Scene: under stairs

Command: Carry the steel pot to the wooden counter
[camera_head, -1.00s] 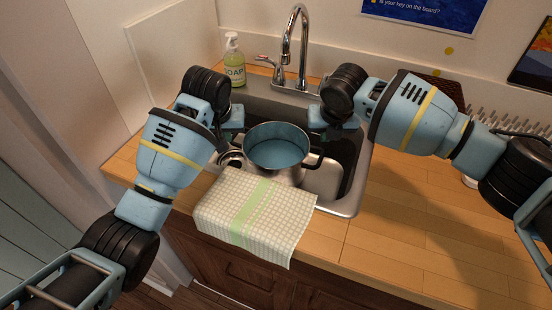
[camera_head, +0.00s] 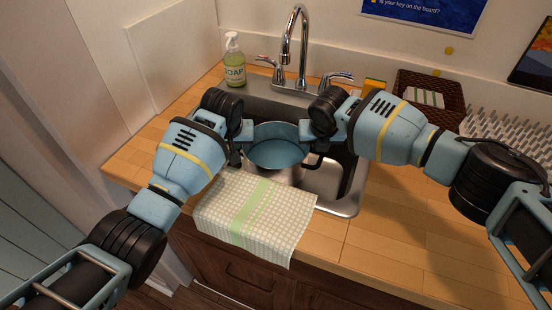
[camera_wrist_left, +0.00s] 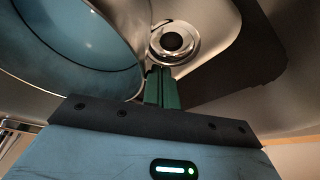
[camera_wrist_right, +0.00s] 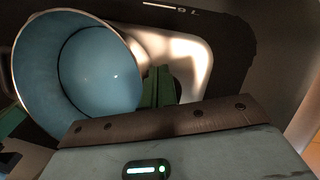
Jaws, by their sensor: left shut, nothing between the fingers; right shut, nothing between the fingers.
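The steel pot (camera_head: 276,150) has a blue-looking inside and stands in the sink basin; it also shows in the left wrist view (camera_wrist_left: 75,45) and the right wrist view (camera_wrist_right: 95,70). My left gripper (camera_head: 237,156) is at the pot's left side. In the left wrist view its green fingers (camera_wrist_left: 162,88) are shut and empty, beside the pot. My right gripper (camera_head: 312,156) is at the pot's right side, partly hidden by its wrist. In the right wrist view its fingers (camera_wrist_right: 158,88) are shut and empty, beside the pot. The wooden counter (camera_head: 410,235) surrounds the sink.
A checked towel (camera_head: 255,215) hangs over the counter's front edge. A soap bottle (camera_head: 234,65) and the faucet (camera_head: 300,50) stand behind the sink (camera_head: 345,205). A brown basket (camera_head: 440,90) and a white dish rack (camera_head: 505,130) are at the back right. The counter's front right is clear.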

